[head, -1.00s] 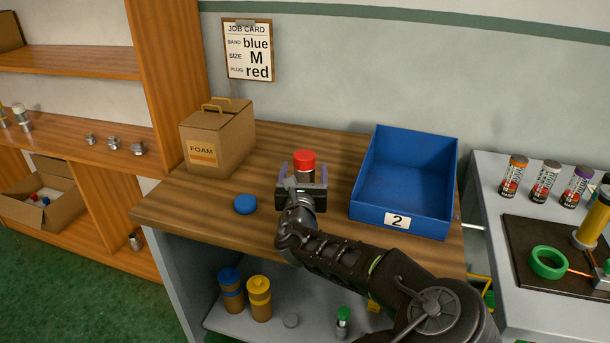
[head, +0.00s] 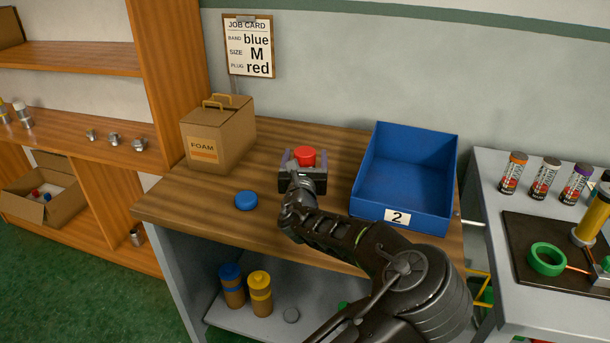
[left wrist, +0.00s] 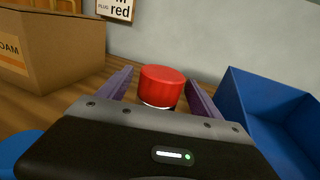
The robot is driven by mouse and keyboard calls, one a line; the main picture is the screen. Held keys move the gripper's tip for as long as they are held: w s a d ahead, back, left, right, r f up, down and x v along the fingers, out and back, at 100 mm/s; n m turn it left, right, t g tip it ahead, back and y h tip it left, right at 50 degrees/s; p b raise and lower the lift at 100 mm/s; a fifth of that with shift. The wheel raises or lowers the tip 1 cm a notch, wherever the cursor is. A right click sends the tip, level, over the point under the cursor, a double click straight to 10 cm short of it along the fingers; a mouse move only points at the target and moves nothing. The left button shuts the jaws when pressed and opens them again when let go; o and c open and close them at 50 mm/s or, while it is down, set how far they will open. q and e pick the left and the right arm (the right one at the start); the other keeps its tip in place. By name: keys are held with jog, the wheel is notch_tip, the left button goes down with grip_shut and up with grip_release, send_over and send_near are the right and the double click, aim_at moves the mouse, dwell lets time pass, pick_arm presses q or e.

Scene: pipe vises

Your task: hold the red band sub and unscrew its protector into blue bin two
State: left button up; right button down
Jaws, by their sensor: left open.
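A red cap (head: 304,155) stands on the wooden bench, with the body under it mostly hidden by my gripper. In the left wrist view the red cap (left wrist: 162,86) shows a pale rim below it. My left gripper (head: 302,160) is open, with its purple fingers on either side of the cap and a gap on each side in the left wrist view. No band is visible on the piece. The blue bin (head: 360,198) labelled 2 stands to the right of the gripper and looks empty. My right gripper is not in view.
A blue disc (head: 246,201) lies on the bench left of the gripper. A FOAM box (head: 220,135) stands at the back left. A job card (head: 249,47) hangs on the wall. A side table (head: 510,265) at the right holds several cans, a dark mat and a green ring.

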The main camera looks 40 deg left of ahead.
pick_arm(q)
jog(key=x, duration=0.2)
jog(key=shift+w+a, duration=0.2)
jog(key=shift+w, duration=0.05)
jog(key=shift+c, duration=0.2)
grip_shut()
dwell(0.9)
jog(key=shift+r, duration=0.1)
